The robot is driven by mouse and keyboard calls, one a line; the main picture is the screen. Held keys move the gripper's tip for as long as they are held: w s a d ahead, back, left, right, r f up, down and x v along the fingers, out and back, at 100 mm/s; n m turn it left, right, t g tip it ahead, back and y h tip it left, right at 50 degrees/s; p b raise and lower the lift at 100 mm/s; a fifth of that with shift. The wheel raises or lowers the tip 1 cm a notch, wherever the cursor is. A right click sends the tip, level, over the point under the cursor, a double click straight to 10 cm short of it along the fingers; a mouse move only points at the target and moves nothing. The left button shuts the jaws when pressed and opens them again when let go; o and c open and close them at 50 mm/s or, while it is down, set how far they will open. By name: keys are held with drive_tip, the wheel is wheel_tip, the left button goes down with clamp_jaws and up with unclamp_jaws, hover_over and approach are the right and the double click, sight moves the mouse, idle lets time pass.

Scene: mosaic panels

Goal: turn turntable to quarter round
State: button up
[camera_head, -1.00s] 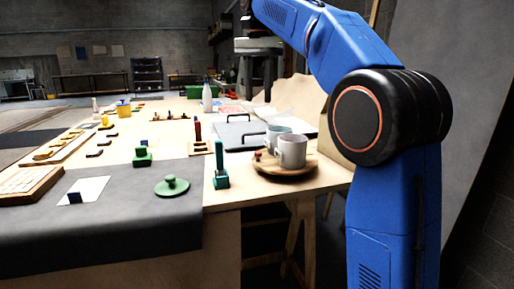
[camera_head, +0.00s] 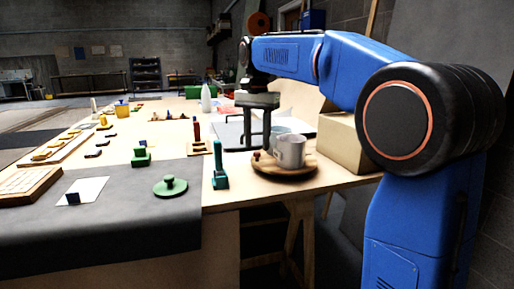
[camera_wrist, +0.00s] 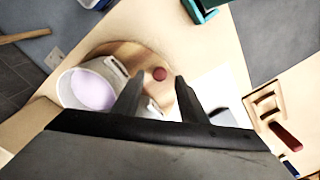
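The turntable is a round wooden disc (camera_head: 285,173) near the table's right front corner. It also shows in the wrist view (camera_wrist: 122,49). A small red knob (camera_head: 257,155) stands near its edge; in the wrist view the knob (camera_wrist: 159,74) appears between my fingertips. My gripper (camera_head: 257,146) points down above the knob. Its fingers (camera_wrist: 158,85) are apart with nothing held between them; I cannot tell whether they reach down to the knob.
A green upright tool (camera_head: 220,175) stands just left of the turntable. A dark tray with a handle (camera_head: 232,135) lies behind it. A wooden block with a red peg (camera_head: 197,142) stands farther left. A cardboard-coloured box (camera_head: 350,147) is right of the disc.

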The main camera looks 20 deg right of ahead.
drive_tip(key=shift+f, duration=1.3)
clamp_jaws()
drive_tip(key=shift+s, duration=0.1)
